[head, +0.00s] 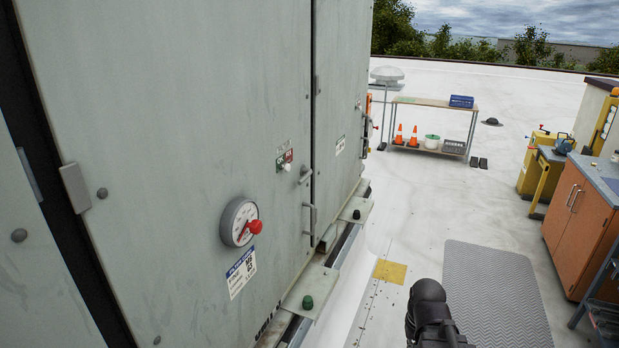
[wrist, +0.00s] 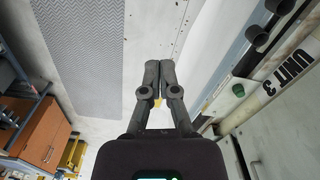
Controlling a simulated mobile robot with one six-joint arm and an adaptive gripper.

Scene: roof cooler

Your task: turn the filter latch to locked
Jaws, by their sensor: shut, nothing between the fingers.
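A small latch with a pale lever (head: 304,175) sits on the grey cabinet door beside a red-and-green label (head: 284,160), near the door's right edge. I take it for the filter latch, but its marks are too small to read, so I cannot tell its setting. My gripper (wrist: 160,66) shows in the wrist view with its two dark fingers together and nothing between them. It hangs over the pale roof, apart from the cabinet. The latch cannot be made out in the wrist view. In the head view, a dark part of my arm shows at the bottom, right of the cabinet.
A round gauge with a red knob (head: 240,222) sits lower left of the latch, and a door handle (head: 309,218) below it. A grey mat (head: 495,290), an orange cabinet (head: 575,215) and a shelf cart (head: 430,128) stand right. The roof between is largely clear.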

